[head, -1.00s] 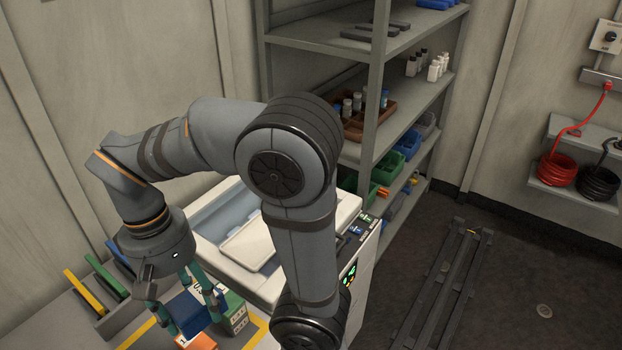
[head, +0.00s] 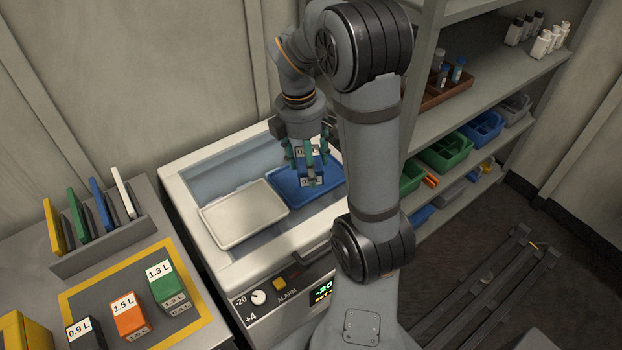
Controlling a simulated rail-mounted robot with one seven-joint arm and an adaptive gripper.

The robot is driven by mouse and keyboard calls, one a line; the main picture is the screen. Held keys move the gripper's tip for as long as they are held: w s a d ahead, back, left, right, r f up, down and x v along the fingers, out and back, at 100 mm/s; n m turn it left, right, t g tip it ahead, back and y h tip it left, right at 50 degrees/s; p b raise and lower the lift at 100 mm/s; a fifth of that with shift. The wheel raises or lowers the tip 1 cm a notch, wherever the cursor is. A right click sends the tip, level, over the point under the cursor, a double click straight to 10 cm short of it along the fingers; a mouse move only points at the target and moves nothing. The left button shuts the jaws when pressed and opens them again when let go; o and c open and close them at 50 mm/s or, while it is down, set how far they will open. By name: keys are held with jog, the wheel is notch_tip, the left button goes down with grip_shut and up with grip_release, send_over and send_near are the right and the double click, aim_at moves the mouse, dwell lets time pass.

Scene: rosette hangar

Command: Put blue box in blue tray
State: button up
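The blue box (head: 312,173), with white labels, is between the green fingers of my gripper (head: 308,160). My gripper points down and is shut on the box. The box is over the blue tray (head: 280,191), which lies in the top of the white cooling unit. Whether the box's underside touches the tray I cannot tell. The far right part of the tray is hidden behind my gripper and arm.
A white tray (head: 243,213) lies just left of the blue tray. On the left table stand green (head: 169,286), orange (head: 130,315) and dark (head: 85,333) labelled boxes. A rack (head: 105,235) holds coloured plates. Shelves with bins (head: 446,150) stand right of my arm.

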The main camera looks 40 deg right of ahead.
jog(key=s+d+f+n, duration=0.1)
jog(key=d+f+n, duration=0.15)
jog(key=d, duration=0.25)
jog(key=s+d+f+n, duration=0.1)
jog(key=d+f+n, duration=0.15)
jog(key=d, duration=0.35)
jog(key=shift+n, duration=0.5)
jog(key=w+f+p, duration=0.1)
jog(key=w+f, duration=0.1)
jog(key=w, duration=0.1)
jog(key=w+d+f, duration=0.1)
jog(key=w+f, duration=0.1)
jog(key=w, duration=0.2)
jog(key=w+f+p, duration=0.1)
jog(key=w, duration=0.3)
jog(key=shift+w+d+f+p, duration=0.1)
jog(key=shift+d+f+p, duration=0.25)
jog(key=shift+f, duration=0.05)
jog(key=shift+w+f, duration=0.15)
jog(key=shift+f, duration=0.05)
jog(key=shift+f+p, duration=0.6)
jog(key=shift+f, duration=1.4)
jog(key=shift+f, duration=0.1)
jog(key=o, duration=1.5)
jog(key=shift+o, duration=0.2)
